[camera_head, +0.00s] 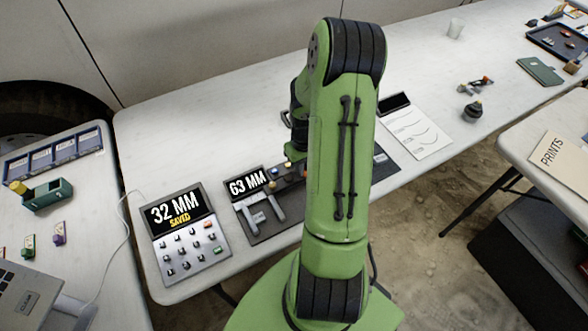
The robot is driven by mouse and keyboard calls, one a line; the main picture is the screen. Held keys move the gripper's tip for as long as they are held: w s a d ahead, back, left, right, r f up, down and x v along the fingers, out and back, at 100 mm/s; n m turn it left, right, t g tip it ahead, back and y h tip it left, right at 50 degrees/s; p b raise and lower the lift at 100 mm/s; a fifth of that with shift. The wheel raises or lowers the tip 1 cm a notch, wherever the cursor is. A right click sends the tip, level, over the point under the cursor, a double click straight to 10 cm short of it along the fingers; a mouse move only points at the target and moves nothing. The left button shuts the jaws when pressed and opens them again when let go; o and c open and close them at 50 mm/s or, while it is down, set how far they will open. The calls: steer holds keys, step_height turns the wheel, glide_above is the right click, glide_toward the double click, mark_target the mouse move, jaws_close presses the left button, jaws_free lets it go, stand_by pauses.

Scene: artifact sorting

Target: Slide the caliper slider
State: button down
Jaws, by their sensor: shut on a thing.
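The caliper (260,221) lies on the white table as a long dark bar with grey jaws at its left end. Its display (247,184) reads 63 MM. My gripper (291,160) is low over the bar beside the display, shut on the slider. My green arm hides most of it, its fingertips and the middle of the caliper.
A keypad (190,242) reading 32 MM SAVED stands left of the caliper. A paper sheet (418,130) and a small dark weight (472,112) lie to the right. A side table at left holds a green box (48,195). The table behind the caliper is clear.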

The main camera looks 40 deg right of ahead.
steer(key=shift+s+d, duration=0.15)
steer(key=shift+d, duration=0.4)
steer(key=shift+a, duration=0.2)
steer(key=c, duration=1.1)
jaws_free()
step_height(320, 180, up, 16)
steer(key=p, duration=0.4)
steer(key=shift+f, duration=0.15)
